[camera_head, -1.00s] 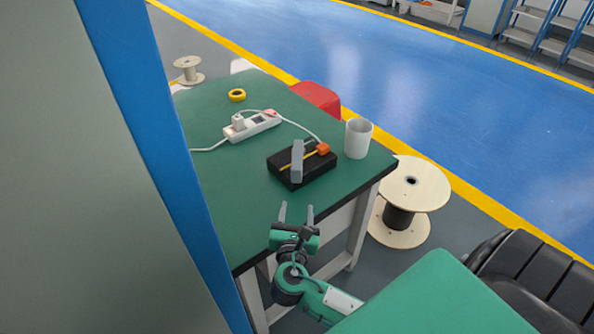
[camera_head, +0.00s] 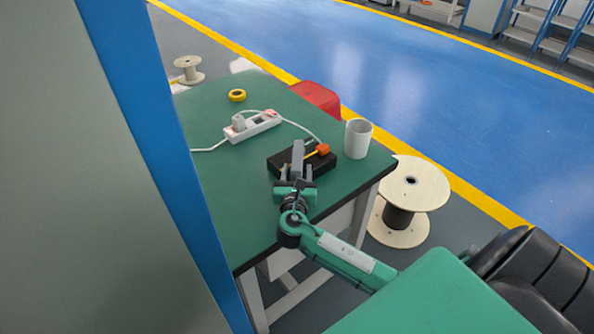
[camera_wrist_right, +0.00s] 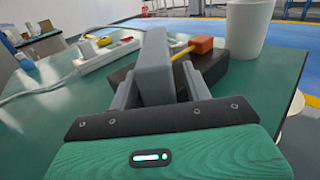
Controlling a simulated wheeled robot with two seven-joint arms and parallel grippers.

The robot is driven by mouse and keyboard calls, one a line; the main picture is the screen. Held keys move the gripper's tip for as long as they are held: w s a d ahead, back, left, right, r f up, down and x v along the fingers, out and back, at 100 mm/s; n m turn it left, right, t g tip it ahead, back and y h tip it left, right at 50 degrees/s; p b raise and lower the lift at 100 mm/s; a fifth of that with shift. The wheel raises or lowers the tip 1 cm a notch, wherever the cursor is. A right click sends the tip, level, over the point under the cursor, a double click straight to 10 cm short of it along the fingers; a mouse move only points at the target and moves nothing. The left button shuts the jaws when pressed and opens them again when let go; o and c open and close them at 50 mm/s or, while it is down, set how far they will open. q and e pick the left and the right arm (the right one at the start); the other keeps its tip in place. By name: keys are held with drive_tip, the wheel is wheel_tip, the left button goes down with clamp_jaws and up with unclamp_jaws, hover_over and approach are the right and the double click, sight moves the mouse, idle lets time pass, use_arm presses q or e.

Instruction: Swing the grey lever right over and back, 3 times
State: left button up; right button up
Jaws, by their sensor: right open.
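The grey lever (camera_head: 298,155) stands up from a black box (camera_head: 326,165) on the green table. A yellow rod with an orange end block (camera_head: 323,149) runs beside it. My right gripper (camera_head: 296,174) is at the near side of the box, open. In the right wrist view, its fingers (camera_wrist_right: 160,88) lie on either side of the grey lever (camera_wrist_right: 154,62), with the lever between them. I cannot tell whether either finger touches it. The fingers partly hide the box. My left gripper is not in view.
A white cup (camera_head: 358,139) stands right of the box. A white power strip (camera_head: 253,127) with a cable and a yellow tape ring (camera_head: 237,95) lie behind on the table (camera_head: 225,175). A red stool (camera_head: 316,98) and a cable reel (camera_head: 412,185) stand beyond the edge.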

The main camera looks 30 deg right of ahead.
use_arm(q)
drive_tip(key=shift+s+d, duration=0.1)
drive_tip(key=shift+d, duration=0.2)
use_arm(e)
drive_tip(key=shift+w+d, duration=0.15)
drive_tip(key=shift+w, duration=0.05)
